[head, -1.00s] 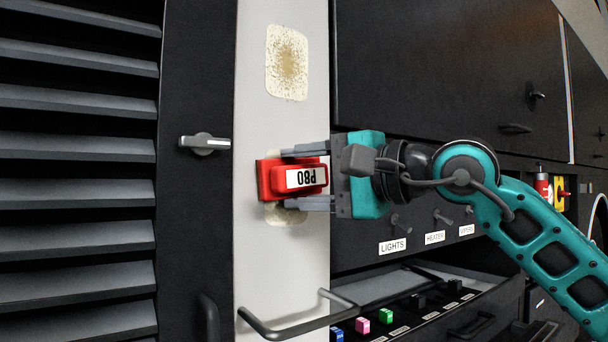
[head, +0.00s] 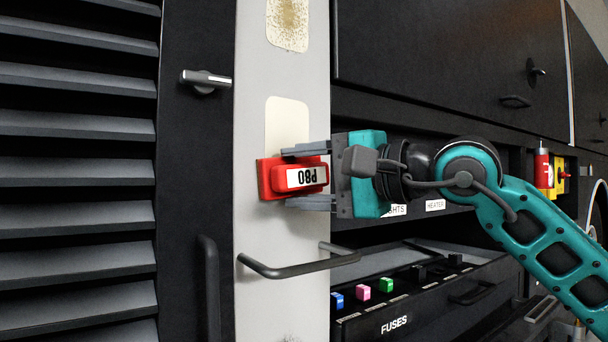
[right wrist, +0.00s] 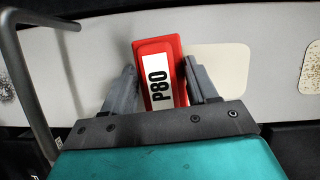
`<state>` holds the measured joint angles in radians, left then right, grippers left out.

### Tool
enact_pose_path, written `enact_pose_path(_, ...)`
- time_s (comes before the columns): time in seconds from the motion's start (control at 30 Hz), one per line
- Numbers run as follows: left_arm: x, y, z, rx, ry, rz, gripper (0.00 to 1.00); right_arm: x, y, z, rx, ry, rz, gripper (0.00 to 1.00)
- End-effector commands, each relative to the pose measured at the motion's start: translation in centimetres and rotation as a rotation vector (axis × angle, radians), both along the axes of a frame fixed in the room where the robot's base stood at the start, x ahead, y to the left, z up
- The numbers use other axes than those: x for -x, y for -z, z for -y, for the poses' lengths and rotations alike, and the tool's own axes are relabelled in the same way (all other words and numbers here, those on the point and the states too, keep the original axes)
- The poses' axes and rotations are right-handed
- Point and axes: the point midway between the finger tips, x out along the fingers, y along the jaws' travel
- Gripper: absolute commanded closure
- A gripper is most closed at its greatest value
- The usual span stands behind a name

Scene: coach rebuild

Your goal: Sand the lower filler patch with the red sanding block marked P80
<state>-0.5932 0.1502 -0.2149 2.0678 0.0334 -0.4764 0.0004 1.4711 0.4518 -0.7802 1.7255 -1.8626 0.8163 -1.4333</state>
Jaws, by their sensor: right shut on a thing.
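My right gripper (head: 308,176) is shut on the red sanding block (head: 265,181), whose white P80 label reads upside down in the head view. The block also shows between the fingers in the right wrist view (right wrist: 172,46). It is in front of the pale panel, at the lower end of the lower filler patch (head: 287,122). That patch looks plain cream, without speckles; its lower edge is hidden by the block and fingers. Whether the block touches the panel is unclear. The upper patch (head: 288,24) is cream with brown speckles. My left gripper is out of view.
A dark bar handle (head: 290,270) juts from the panel below the block. A lever (head: 205,80) and black louvres (head: 75,170) are at left. An open fuse drawer (head: 420,300) lies below my right arm. Dark speckles (head: 288,338) show on the lower panel.

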Motion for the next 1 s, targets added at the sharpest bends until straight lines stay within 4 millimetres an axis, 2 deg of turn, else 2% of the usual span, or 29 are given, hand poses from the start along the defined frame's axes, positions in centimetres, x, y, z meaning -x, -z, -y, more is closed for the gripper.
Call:
enact_pose_path(0.27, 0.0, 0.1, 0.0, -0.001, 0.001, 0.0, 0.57, 0.2, -0.2, 0.2, -0.002, 0.0, 0.003, 0.66)
enact_pose_path(0.57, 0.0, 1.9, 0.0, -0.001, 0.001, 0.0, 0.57, 2.5, 0.1, 1.9, -0.001, 0.001, 0.004, 0.66)
enact_pose_path(0.8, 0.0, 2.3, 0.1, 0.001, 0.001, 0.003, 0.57, 4.3, 0.0, 3.2, -0.002, 0.001, 0.002, 0.66)
enact_pose_path(1.0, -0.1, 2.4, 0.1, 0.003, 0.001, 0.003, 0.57, 4.9, 0.1, 3.6, -0.001, 0.0, 0.002, 0.66)
